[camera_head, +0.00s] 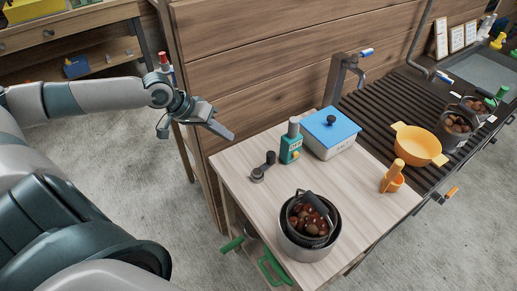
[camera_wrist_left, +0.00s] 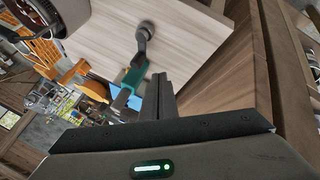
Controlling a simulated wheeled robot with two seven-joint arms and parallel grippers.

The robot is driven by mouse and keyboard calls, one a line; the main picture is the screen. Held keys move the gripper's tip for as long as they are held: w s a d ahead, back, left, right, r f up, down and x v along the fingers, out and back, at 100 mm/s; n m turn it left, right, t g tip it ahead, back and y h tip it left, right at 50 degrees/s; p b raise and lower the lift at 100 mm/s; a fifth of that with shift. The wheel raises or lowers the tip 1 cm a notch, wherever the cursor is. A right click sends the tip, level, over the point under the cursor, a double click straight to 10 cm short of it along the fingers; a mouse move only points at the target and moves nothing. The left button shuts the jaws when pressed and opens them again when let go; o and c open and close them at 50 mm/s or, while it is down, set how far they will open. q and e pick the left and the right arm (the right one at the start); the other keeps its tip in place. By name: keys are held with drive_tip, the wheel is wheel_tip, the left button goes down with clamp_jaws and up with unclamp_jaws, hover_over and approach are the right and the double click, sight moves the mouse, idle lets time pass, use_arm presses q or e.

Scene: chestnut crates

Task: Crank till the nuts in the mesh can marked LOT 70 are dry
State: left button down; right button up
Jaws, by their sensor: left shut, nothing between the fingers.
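A dark mesh can (camera_head: 295,206) with a handle and brown nuts (camera_head: 309,221) sits inside a steel pot (camera_head: 322,250) at the front of the wooden table. I cannot read any lot mark on it. A small dark crank-like piece (camera_head: 258,174) lies on the table behind the pot; it also shows in the left wrist view (camera_wrist_left: 143,36). My left gripper (camera_head: 229,135) is shut and empty, held in the air left of the table. Its fingers (camera_wrist_left: 160,92) show in the left wrist view, apart from the crank-like piece. My right gripper is out of view.
A teal device (camera_head: 291,147), a blue-lidded box (camera_head: 330,131) and an orange scoop (camera_head: 393,177) stand on the table (camera_head: 237,166). A yellow colander (camera_head: 417,145) and nut-filled cans (camera_head: 456,129) are on the dark ribbed counter (camera_head: 384,112).

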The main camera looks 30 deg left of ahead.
use_arm(q)
drive_tip(key=shift+w+d+f, duration=0.15)
drive_tip(key=shift+w, duration=0.05)
drive_tip(key=p+x, duration=0.2)
drive_tip(key=x, duration=0.6)
drive_tip(key=shift+w+d+f+p, duration=0.15)
drive_tip(key=shift+w+f+p, duration=0.05)
drive_tip(key=shift+f+p, duration=0.1)
drive_tip(key=d+p, duration=0.1)
drive_tip(key=w+d, duration=0.1)
drive_tip(key=shift+d+f+p, duration=0.2)
drive_tip(key=shift+d+p, duration=0.15)
drive_tip(key=shift+d, duration=0.05)
drive_tip(key=shift+w+d+f, duration=0.1)
drive_tip(key=shift+d, duration=0.55)
drive_tip(key=shift+d, duration=0.1)
drive_tip(key=shift+w+m, duration=0.1)
drive_tip(key=shift+m, duration=0.3)
drive_tip(key=shift+d+g+h, duration=0.1)
drive_tip(key=shift+g+h, duration=0.2)
